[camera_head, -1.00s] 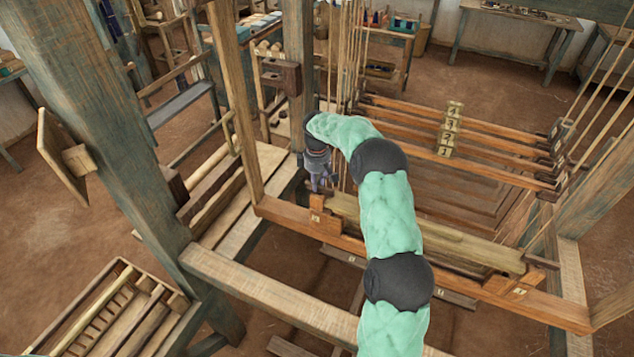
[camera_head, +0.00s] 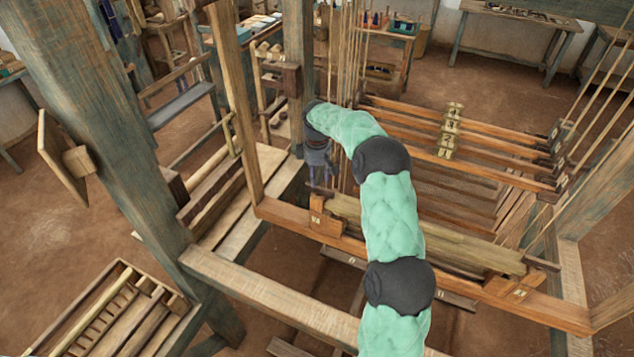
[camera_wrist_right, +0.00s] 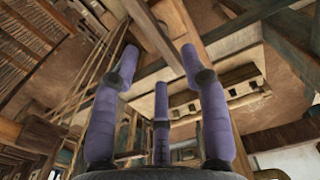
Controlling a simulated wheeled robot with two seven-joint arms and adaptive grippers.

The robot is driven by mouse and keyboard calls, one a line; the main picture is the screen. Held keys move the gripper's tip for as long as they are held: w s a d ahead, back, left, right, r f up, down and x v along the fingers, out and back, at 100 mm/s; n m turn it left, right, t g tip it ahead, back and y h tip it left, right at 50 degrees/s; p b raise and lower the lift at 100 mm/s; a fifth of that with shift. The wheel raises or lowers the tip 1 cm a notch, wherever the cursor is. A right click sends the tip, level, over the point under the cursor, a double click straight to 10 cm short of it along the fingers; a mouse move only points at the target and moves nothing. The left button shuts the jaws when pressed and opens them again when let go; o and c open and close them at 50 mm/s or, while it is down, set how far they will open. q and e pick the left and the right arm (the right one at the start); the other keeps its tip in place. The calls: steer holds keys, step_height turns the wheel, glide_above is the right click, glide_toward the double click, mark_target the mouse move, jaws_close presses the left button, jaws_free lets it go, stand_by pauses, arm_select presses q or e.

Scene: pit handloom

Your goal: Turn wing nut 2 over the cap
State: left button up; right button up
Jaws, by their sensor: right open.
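My right gripper (camera_head: 320,184) points down at the left end of the loom's front beam, next to a small wooden block (camera_head: 325,217). In the right wrist view its purple fingers (camera_wrist_right: 160,68) are spread apart with nothing between them. A long pale wooden bar (camera_head: 455,240) lies along the front beam (camera_head: 400,255), partly hidden by my right arm. I cannot pick out wing nut 2 or tell which piece is the cap; the fingers are too small in the head view to show contact. My left gripper is not in view.
Thin vertical cords (camera_head: 347,60) hang close behind my right gripper. A thick upright post (camera_head: 105,140) and a thinner post (camera_head: 236,100) stand left of it. A slatted wooden tray (camera_head: 125,310) is at lower left.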

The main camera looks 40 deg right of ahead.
step_height(320, 180, up, 8)
steer(key=shift+r, duration=0.25)
stand_by(0.5)
